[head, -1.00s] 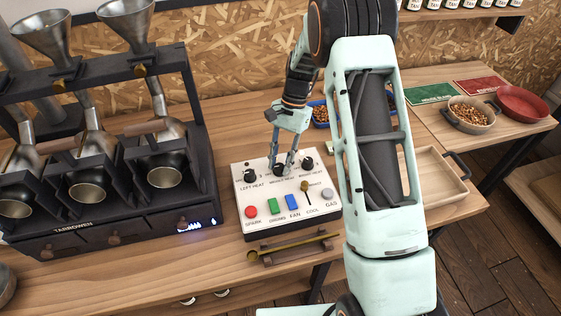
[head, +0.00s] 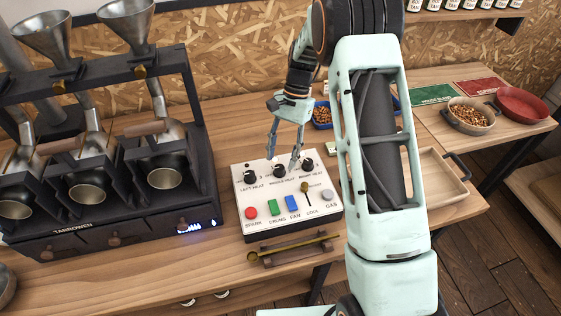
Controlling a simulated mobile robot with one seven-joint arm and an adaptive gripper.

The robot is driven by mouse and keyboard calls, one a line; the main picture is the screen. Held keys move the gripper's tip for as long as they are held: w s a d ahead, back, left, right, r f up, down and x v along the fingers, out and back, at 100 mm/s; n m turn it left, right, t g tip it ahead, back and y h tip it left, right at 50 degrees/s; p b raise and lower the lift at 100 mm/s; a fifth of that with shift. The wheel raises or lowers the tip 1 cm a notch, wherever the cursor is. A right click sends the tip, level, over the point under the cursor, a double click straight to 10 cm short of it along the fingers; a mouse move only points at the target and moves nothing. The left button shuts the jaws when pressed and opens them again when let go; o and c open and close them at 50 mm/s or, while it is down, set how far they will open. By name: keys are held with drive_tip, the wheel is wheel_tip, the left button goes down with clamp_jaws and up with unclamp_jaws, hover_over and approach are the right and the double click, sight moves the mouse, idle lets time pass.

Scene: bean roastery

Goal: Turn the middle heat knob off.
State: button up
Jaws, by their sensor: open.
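The white control panel (head: 262,225) stands on the wooden counter in the head view. Three black knobs sit along its back edge: the left heat knob (head: 250,176), the middle heat knob (head: 279,171) and the right heat knob (head: 308,164). My gripper (head: 281,163) is open, its two fingers spread wide at the middle knob. One fingertip is to the left of the knob and the other to its right. I cannot tell whether either touches it. The knob's pointer is too small to read.
A red spark button (head: 250,212), green drum button (head: 272,208), blue fan button (head: 292,203), small cool lever (head: 305,192) and grey gas button (head: 327,195) are on the panel. A dark roaster (head: 130,232) stands left. A brass scoop (head: 290,246) lies in front.

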drive_tip(key=v, duration=0.9)
drive_tip(key=shift+r, duration=0.15)
